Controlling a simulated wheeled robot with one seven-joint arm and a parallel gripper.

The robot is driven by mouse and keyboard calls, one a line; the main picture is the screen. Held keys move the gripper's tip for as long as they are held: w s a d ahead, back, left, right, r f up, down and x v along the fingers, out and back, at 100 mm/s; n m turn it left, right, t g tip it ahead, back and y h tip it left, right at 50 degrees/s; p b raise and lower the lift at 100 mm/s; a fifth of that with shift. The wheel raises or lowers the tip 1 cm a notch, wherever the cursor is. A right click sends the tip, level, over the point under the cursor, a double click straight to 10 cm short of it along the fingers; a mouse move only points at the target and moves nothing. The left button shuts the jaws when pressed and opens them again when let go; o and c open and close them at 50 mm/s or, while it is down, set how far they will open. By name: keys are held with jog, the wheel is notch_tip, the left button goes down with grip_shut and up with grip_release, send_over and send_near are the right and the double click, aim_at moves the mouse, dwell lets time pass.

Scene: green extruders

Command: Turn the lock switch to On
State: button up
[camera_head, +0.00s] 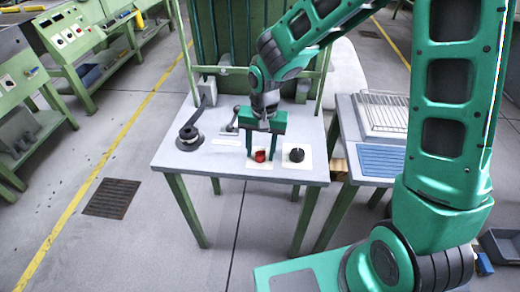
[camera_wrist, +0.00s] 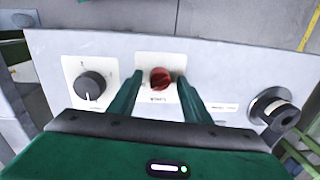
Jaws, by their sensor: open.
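A red rotary knob (camera_head: 260,156) sits on a white plate on the grey table. In the wrist view the red knob (camera_wrist: 160,78) lies between my fingertips, with a small label below it that I cannot read surely. A black rotary knob (camera_head: 297,155) is on a second white plate to its right; in the wrist view the black knob (camera_wrist: 89,86) is on the left, with a white pointer line and small marks around it.
A round dark device with a lever (camera_head: 190,137) stands at the table's left, with a smaller lever (camera_head: 231,124) nearer the middle. A side table (camera_head: 346,130) with a wire rack (camera_head: 388,110) and blue mat (camera_head: 381,160) stands close on the right.

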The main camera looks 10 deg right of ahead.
jog(key=c, duration=1)
jog(key=shift+n, duration=0.3)
jog(key=n, duration=0.5)
jog(key=shift+w, duration=0.1)
jog(key=n, duration=0.6)
jog(key=shift+g, duration=0.3)
jog(key=shift+w+n, duration=0.1)
jog(key=shift+n, duration=0.2)
jog(key=shift+r, duration=0.1)
jog(key=o, duration=1)
